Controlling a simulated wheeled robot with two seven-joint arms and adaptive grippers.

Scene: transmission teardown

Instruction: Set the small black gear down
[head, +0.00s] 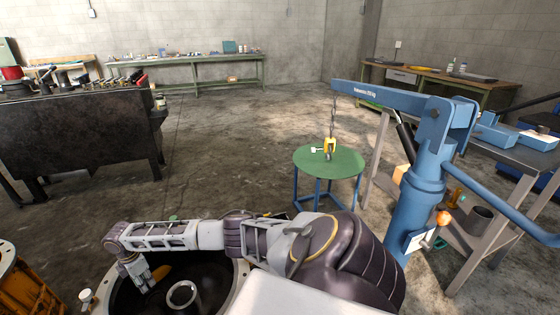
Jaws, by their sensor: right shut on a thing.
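My right arm reaches across the bottom of the head view, and its gripper (146,286) points down over a large round dark housing (215,272) with a pale rim. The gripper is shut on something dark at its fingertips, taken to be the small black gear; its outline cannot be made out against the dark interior. A pale metal ring (183,294) stands inside the housing, to the right of the gripper and apart from it. My left gripper is out of view.
A green round table (345,163) stands beyond the housing, under the hook (330,147) of a blue crane (420,195). A dark workbench (85,125) with tools is at left. An orange part (30,290) sits at the lower left. The middle floor is clear.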

